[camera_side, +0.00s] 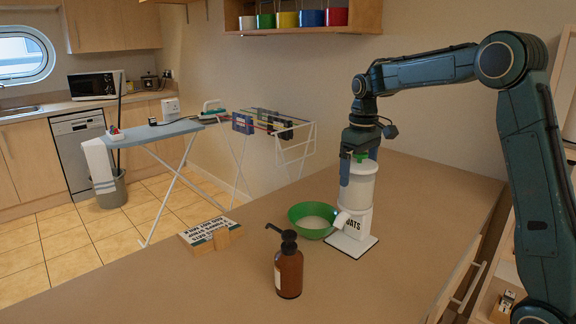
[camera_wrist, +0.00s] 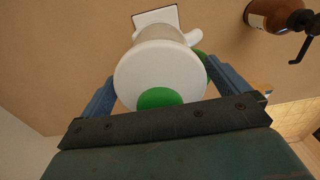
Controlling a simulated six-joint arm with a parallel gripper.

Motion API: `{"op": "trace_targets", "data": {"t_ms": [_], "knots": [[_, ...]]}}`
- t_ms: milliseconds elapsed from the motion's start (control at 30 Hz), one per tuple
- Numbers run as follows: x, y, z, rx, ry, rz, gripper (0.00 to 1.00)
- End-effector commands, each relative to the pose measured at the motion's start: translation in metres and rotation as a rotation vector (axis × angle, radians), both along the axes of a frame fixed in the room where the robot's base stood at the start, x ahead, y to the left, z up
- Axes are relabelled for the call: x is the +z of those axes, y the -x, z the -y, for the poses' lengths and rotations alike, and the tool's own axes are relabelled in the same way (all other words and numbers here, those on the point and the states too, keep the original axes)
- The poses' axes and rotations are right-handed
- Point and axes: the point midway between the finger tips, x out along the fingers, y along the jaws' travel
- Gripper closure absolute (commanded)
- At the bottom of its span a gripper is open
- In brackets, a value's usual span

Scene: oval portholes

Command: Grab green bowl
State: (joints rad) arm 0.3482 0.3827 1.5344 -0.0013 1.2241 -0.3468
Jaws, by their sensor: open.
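The green bowl (camera_side: 297,213) sits upright on the counter in the side view, with pale contents inside. A sliver of it shows in the wrist view (camera_wrist: 203,62), mostly hidden behind a white dispenser. The white dispenser (camera_side: 357,190), labelled OATS and with a green knob, stands right of the bowl, its spout over the bowl's rim. My gripper (camera_side: 359,172) points down at the dispenser's top, not at the bowl. Its two blue fingers are apart, one on each side of the white lid (camera_wrist: 160,72). I cannot tell whether they touch it.
A brown pump bottle (camera_side: 288,272) stands in front of the bowl. A block with a lettered card (camera_side: 210,235) lies to the left. The dispenser stands on a white base plate (camera_side: 352,246). The counter (camera_side: 160,290) is clear at the front left.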

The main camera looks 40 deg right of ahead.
Motion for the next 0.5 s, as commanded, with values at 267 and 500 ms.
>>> {"op": "trace_targets", "data": {"t_ms": [267, 500], "knots": [[0.037, -0.001, 0.0, 0.0, 0.002, 0.004, 0.0], [0.074, -0.001, 0.0, 0.0, 0.002, 0.004, 0.0]]}}
